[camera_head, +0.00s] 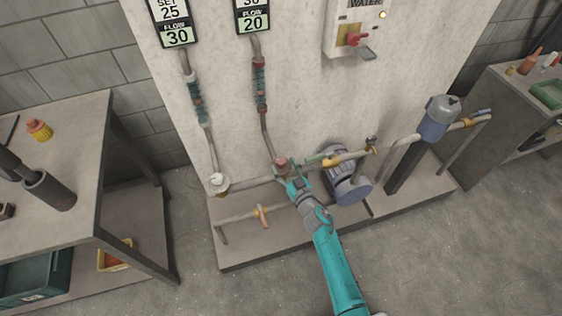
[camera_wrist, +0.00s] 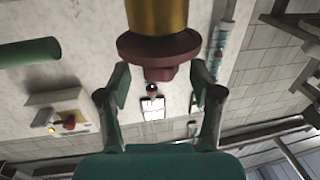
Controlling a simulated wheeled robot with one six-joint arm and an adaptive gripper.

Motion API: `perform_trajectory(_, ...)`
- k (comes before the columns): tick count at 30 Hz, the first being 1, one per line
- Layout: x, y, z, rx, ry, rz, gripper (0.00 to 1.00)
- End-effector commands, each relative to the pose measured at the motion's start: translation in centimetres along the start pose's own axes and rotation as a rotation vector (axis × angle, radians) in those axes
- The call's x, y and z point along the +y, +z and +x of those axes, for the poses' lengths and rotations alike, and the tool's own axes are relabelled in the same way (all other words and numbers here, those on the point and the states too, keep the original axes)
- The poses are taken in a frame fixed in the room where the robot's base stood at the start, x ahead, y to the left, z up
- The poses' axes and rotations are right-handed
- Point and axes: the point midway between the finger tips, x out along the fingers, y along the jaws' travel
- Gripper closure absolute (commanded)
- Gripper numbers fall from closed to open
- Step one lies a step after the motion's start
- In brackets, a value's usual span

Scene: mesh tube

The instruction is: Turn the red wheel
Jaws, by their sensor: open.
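The red wheel (camera_head: 281,162) sits on a pipe joint at the foot of the right gauge tube. In the wrist view, the dark red wheel (camera_wrist: 158,46) is close, with a brass-coloured body above it in the picture and a small red hub on its near face. My gripper (camera_head: 287,177) is at the wheel in the head view and partly covers it. In the wrist view, my gripper (camera_wrist: 160,78) is open, with one finger on each side just below the rim. I cannot tell whether the fingers touch it.
A pale wheel (camera_head: 218,181) stands at the left tube's foot. A brass valve with a green part (camera_head: 328,160) and a blue-grey pump (camera_head: 348,178) lie close to the right. A workbench (camera_head: 75,140) is at left. Floor in front of the plinth is clear.

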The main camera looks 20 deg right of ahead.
Motion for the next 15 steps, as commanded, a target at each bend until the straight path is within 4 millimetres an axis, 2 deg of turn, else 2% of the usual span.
perform_trajectory(6,0.0,0.0,2.3,0.001,-0.001,0.0,0.35)
perform_trajectory(15,0.0,0.0,2.8,0.0,-0.001,-0.001,0.35)
